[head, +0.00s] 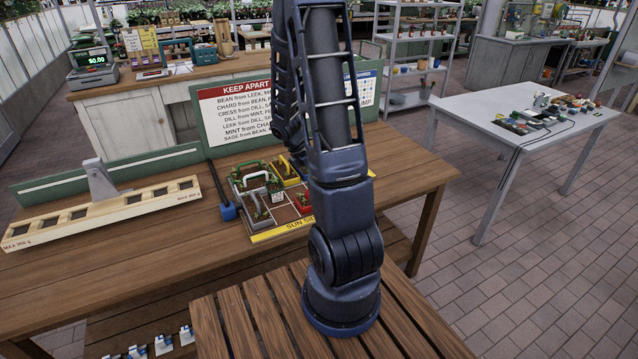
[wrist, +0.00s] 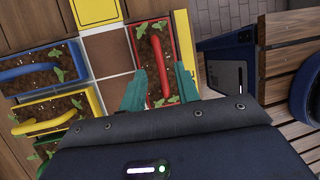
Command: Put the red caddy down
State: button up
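The red caddy (head: 303,203) sits in the right part of the divided tray (head: 286,231) on the wooden bench, partly behind my arm. In the wrist view the red caddy (wrist: 149,42) holds soil and green seedlings, and its red handle runs along it. My gripper (wrist: 160,72) has its two teal fingers spread on either side of the handle, with gaps visible between handle and fingertips. It looks open. My gripper is out of the head view.
In the wrist view, a blue-handled caddy (wrist: 40,66) and a yellow-handled caddy (wrist: 45,120) stand left of the red one. Brown tray cells (wrist: 106,47) between them are bare. A sign board (head: 235,112) stands behind the tray; a wooden slotted rack (head: 100,213) lies left.

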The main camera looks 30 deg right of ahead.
jog(key=s+a+r+m+t+y, duration=0.1)
jog(key=s+a+r+m, duration=0.15)
jog(key=r, duration=0.35)
jog(key=s+a+r+m+t, duration=0.1)
jog(key=a+r+m, duration=0.15)
jog(key=r, duration=0.35)
jog(key=s+a+r+m+t+y, duration=0.1)
jog(key=s+a+r+m, duration=0.1)
jog(key=r+m, duration=0.35)
jog(key=s+a+r+m+t+y, duration=0.1)
jog(key=s+a+r+m+t, duration=0.1)
jog(key=s+a+r+m, duration=0.1)
jog(key=s+a+r+m+t+y, duration=0.1)
jog(key=s+a+r+m, duration=0.2)
jog(key=s+r+m, duration=0.2)
jog(key=s+r, duration=0.2)
jog(key=s, duration=0.2)
jog(key=shift+r+t+y, duration=0.3)
jog(key=shift+t, duration=0.1)
